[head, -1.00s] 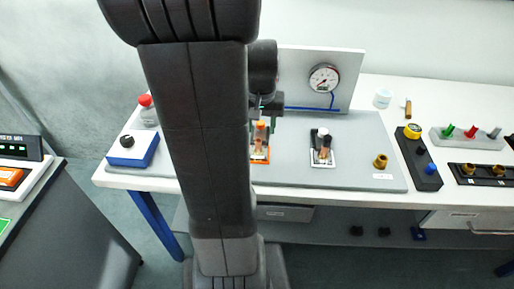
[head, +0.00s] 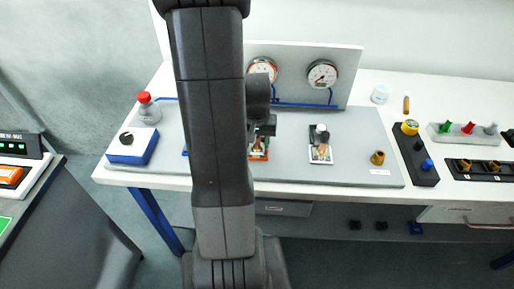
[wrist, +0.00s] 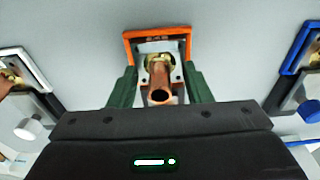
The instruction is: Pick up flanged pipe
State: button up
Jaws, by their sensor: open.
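A copper pipe (wrist: 160,88) with a brass collar sits in an orange-framed holder (wrist: 128,48), its open end toward the wrist camera. In the head view the orange-framed holder (head: 259,157) is on the grey board, partly hidden by my arm and gripper. My gripper (wrist: 160,75) is open, with one green finger on each side of the pipe and a gap to it. In the head view my gripper (head: 262,131) is right above the orange holder.
A white-framed holder (head: 320,158) with another copper piece stands to the right. Gauges (head: 322,74) stand on a panel behind. A brass fitting (head: 377,158) lies farther right.

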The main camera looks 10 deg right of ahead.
grip_shut()
jog(key=shift+r, duration=0.1)
